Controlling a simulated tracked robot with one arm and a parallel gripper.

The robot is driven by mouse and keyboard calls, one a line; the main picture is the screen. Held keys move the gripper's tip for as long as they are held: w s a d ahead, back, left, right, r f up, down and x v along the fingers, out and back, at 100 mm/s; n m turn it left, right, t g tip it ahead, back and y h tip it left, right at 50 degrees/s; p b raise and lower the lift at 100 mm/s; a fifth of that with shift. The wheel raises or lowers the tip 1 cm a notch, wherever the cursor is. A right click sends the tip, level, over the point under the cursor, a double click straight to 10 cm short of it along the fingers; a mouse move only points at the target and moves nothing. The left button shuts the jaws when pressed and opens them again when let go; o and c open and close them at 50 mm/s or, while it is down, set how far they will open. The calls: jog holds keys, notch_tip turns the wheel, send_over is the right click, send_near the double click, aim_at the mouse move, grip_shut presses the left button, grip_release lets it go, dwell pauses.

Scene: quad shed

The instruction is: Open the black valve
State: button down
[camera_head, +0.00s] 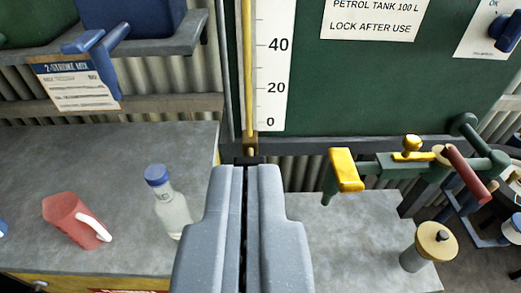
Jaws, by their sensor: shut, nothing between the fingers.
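My gripper (246,172) points forward with its two grey fingers together and nothing held between them. A small black piece (249,160) sits at the foot of the yellow sight-gauge tube (248,70), just past my fingertips in the picture. It may be the black valve, but its handle shape is not clear and my fingers may hide part of it. I cannot tell whether they touch it. A brass-coloured fitting joins the tube just above it. The white scale beside the tube reads 0, 20 and 40.
A green petrol tank (400,90) stands behind. Right are a yellow lever (345,170), a red handle (466,172) on green pipework, and a yellow-topped canister (432,246). Left, a bench holds a blue-capped bottle (170,203) and red jug (75,220). A blue tap (98,50) hangs above.

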jog(key=w+f+g+p, duration=0.3)
jog(key=w+f+p, duration=0.2)
jog(key=w+p, duration=0.3)
jog(key=w+d+f+g+p, duration=0.1)
jog(key=w+f+g+p, duration=0.2)
jog(key=p, duration=1.1)
jog(key=shift+w+r+x, duration=0.5)
jog(key=shift+r+x, duration=0.05)
jog(key=shift+x, duration=2.8)
jog(key=shift+w, duration=0.1)
jog(key=p, duration=0.3)
send_over(259, 156)
jog(key=s, duration=0.3)
notch_tip(259, 156, down, 7)
jog(key=shift+w+f+p, duration=0.15)
jog(key=shift+f+p, duration=0.15)
jog(key=shift+f, duration=0.7)
jog(key=shift+w+f+p, duration=0.1)
jog(key=shift+f+p, duration=0.2)
jog(key=shift+f, duration=0.7)
